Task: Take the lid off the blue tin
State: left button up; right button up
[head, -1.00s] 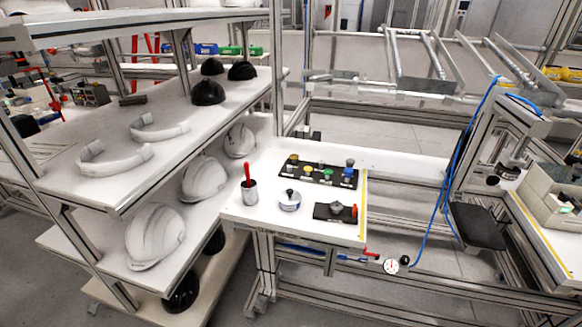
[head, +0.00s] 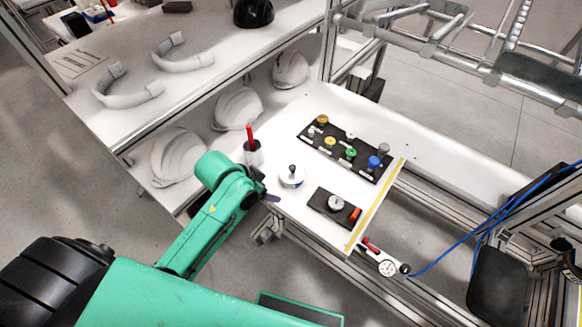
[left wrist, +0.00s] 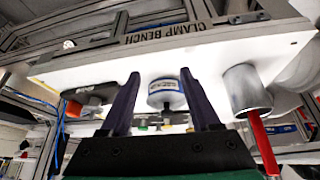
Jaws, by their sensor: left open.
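The tin (head: 292,178) is a small white round can with a black knob (head: 292,168) on its lid, standing on the white bench. The lid appears seated on it. In the left wrist view the tin (left wrist: 166,92) shows a blue band and lies between my fingers in the picture, some way beyond them. My left gripper (head: 270,197) is at the bench's near left edge, left of and nearer than the tin, not touching it. In the left wrist view its two dark fingers (left wrist: 161,74) are spread and empty. My right gripper is out of view.
A grey cup (head: 253,153) with a red-handled tool stands left of the tin. Shelves with white helmet shells (head: 238,108) stand at left.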

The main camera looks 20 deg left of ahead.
aim_at(292, 167)
pick_arm(q)
jog(key=w+d+r+m, duration=0.1)
jog(key=w+r, duration=0.1)
jog(key=w+d+r+m+h, duration=0.1)
jog(key=r+m, duration=0.1)
jog(key=w+d+r+m, duration=0.1)
jog(key=w+d+r, duration=0.1)
jog(key=shift+w+r+m+g+h, duration=0.15)
jog(key=shift+w+m+g+h, duration=0.15)
jog(key=shift+w+m, duration=0.1)
jog(key=a+r+m+g, duration=0.2)
jog(key=a+r, duration=0.4)
jog(key=r, duration=0.2)
jog(key=p+x, duration=0.1)
jog(key=x, duration=0.3)
jog(key=p+x, duration=0.1)
jog(key=x, duration=0.4)
jog(key=p+x, duration=0.2)
jog(key=x, duration=0.2)
jog(key=shift+w+d, duration=0.35)
jog(key=shift+d, duration=0.2)
jog(key=shift+w+f, duration=0.1)
jog(key=shift+f, duration=0.2)
grip_shut()
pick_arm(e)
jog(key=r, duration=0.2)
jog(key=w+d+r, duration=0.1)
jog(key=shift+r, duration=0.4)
